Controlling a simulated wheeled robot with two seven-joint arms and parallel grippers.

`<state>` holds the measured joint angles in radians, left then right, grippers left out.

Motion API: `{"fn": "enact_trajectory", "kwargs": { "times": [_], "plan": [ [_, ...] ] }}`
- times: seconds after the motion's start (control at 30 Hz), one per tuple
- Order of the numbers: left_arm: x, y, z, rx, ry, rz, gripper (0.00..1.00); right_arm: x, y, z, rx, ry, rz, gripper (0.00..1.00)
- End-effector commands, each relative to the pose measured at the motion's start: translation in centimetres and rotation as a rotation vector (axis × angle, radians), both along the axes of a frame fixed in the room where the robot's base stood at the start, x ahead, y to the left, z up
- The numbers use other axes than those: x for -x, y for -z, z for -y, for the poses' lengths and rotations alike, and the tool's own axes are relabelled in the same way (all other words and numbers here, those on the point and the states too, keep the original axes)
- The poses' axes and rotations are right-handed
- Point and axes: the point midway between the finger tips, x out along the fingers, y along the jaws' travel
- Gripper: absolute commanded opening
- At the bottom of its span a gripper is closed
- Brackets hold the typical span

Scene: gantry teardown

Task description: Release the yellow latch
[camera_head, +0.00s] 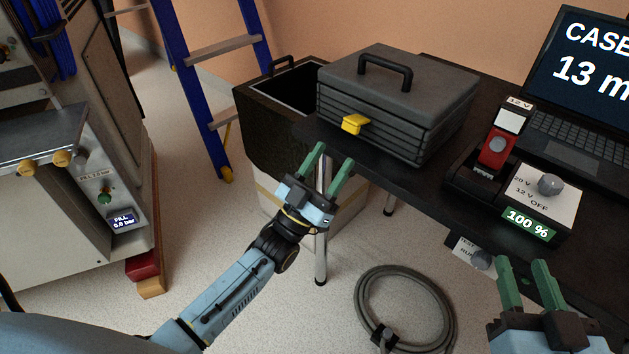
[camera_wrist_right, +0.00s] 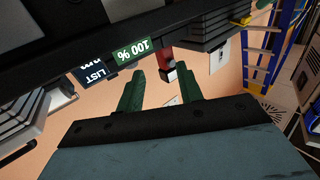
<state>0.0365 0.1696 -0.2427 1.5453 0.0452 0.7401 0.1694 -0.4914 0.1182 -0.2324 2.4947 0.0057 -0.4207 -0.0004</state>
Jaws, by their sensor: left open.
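The yellow latch (camera_head: 353,124) sits on the front face of a closed dark grey case (camera_head: 440,128) with a black top handle, lying on the black table. My left gripper (camera_head: 331,155) is open and empty, its green fingers pointing up toward the latch from just below it in the picture, apart from it. My right gripper (camera_head: 521,262) is open and empty at the lower right, by the table's front edge. Its two green fingers also show apart in the right wrist view (camera_wrist_right: 158,86), with nothing between them.
A charger box (camera_head: 532,232) with a red-and-black battery (camera_head: 496,150) and a laptop (camera_head: 585,70) stand right of the case. An open dark bin (camera_head: 262,125) is left of it. A blue ladder (camera_head: 190,85) stands behind; a coiled grey cable (camera_head: 363,305) lies on the floor.

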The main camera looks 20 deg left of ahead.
Motion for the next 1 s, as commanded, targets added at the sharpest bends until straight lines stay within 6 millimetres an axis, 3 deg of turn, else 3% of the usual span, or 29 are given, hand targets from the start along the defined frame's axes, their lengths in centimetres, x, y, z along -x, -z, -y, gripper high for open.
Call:
{"fn": "enact_trajectory", "kwargs": {
  "times": [0.1, 0.33, 1.0],
  "plan": [
    [1.8, 1.6, -0.7, -0.001, -0.001, -0.004, 0.53, 0.1, 1.4, 0.4, 0.027, 0.007, -0.088, 0.36],
    [3.8, 3.4, -1.4, -0.001, -0.001, -0.001, 0.53, 0.4, 2.9, 0.7, 0.053, 0.013, -0.177, 0.36],
    [4.1, 3.3, -1.5, 0.0, -0.001, 0.001, 0.53, 0.2, 3.8, 0.7, 0.062, 0.013, -0.206, 0.36]
  ]
}}
